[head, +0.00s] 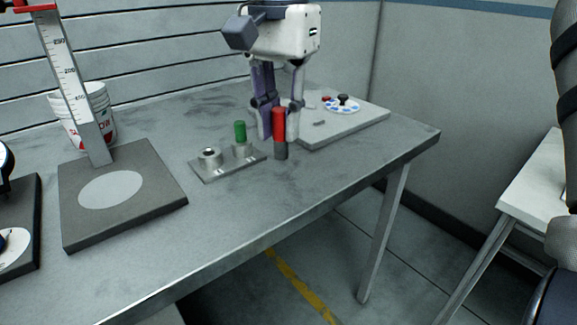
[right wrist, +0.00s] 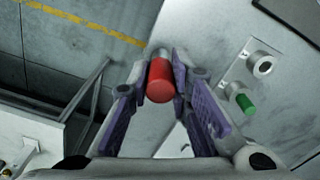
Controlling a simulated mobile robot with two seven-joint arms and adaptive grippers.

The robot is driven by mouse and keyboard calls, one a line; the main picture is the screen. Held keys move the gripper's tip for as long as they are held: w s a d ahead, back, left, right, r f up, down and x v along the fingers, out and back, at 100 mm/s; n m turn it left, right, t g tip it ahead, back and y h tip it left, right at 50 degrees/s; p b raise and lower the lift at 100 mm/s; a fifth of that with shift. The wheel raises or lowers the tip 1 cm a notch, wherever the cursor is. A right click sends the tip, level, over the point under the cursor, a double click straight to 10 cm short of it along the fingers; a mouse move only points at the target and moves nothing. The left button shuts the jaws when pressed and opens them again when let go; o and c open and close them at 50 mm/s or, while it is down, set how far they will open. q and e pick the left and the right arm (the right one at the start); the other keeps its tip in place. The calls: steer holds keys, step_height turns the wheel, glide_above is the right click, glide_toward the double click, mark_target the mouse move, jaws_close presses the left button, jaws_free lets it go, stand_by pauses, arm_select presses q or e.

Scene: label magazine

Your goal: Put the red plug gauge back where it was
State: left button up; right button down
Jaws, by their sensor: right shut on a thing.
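The red plug gauge (head: 279,123) has a red upper part and a dark grey lower end, and is upright. My right gripper (head: 279,138) is shut on it, one finger on each side; the right wrist view also shows the red gauge (right wrist: 160,82) between the fingertips. Whether its lower end touches the table cannot be told. Left of it lies a metal holder plate (head: 224,171) with two round sockets. The left socket (head: 209,157) looks empty; a green plug (head: 240,132) stands in the right one, nearest the gauge. My left gripper is out of view.
A dark base plate (head: 75,217) with a tall scale (head: 72,75) and a white bucket (head: 100,103) stand left. The table front (head: 205,240) is clear.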

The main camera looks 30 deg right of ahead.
steer(key=w+d+f, duration=0.1)
steer(key=w+f, duration=0.1)
steer(key=w, duration=0.1)
steer(key=w+d+f+b, duration=0.1)
steer(key=w+d+f, duration=0.1)
steer(key=f, duration=0.1)
steer(key=w+d+f, duration=0.1)
steer(key=w+f, duration=0.2)
steer(key=shift+w+d+f, duration=0.25)
steer(key=shift+w+d, duration=0.1)
steer(key=shift+d, duration=0.05)
step_height(320, 180, down, 2)
steer(key=shift+w+f, duration=0.1)
steer(key=shift+f, duration=0.1)
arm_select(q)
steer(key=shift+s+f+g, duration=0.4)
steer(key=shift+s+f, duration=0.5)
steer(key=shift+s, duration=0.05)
arm_select(e)
steer(key=shift+f, duration=0.15)
steer(key=shift+f, duration=0.1)
steer(key=c, duration=1.8)
jaws_free()
steer(key=shift+f, duration=0.1)
steer(key=shift+c, duration=0.2)
steer(key=o, duration=0.4)
